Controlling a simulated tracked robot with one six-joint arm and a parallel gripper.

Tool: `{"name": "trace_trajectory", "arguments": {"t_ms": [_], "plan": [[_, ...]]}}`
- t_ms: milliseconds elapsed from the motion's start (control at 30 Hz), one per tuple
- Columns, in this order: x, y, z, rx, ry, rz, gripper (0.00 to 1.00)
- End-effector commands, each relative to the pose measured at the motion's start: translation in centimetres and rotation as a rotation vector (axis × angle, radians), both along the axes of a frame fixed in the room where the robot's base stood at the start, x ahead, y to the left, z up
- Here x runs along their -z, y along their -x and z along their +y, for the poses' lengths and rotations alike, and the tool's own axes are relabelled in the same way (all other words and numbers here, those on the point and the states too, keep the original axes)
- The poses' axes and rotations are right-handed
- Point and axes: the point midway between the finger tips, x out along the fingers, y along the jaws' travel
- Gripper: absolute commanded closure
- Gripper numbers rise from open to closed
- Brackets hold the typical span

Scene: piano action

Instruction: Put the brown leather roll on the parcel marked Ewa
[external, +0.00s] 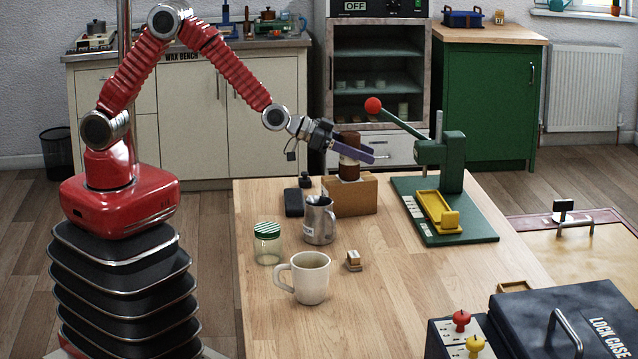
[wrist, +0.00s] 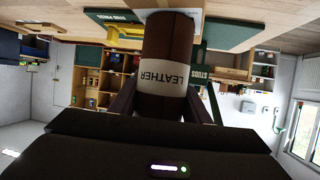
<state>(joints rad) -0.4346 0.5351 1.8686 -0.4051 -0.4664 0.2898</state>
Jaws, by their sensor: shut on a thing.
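The brown leather roll (external: 349,140) is upright, with a cream band; in the wrist view the roll (wrist: 168,48) bears the word LEATHER. My gripper (external: 368,157) is shut on the roll, its purple fingers on either side of it. The roll's lower end is right at the top of a brown cardboard parcel (external: 350,196) on the table. Whether it rests there or hangs just above, I cannot tell. No name on the parcel can be read here.
A green press (external: 452,165) with a red-knobbed lever and yellow tray stands right of the parcel. A metal jug (external: 318,222), a dark flat case (external: 293,203), a glass jar (external: 267,245) and a cream mug (external: 308,278) stand nearer.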

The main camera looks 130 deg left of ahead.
Motion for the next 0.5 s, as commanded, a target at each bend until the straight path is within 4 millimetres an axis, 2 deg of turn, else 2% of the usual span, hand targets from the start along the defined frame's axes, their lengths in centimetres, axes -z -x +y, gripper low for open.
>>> {"name": "trace_trajectory", "arguments": {"t_ms": [167, 200, 433, 500], "plan": [[0.14, -0.02, 0.01, 0.0, 0.0, 0.0, 0.82], [0.17, -0.01, 0.0, 0.0, 0.0, 0.0, 0.56], [0.15, 0.0, 0.0, 0.0, 0.0, 0.0, 0.4], [0.14, 0.0, 0.0, 0.0, 0.0, 0.0, 0.39]]}}
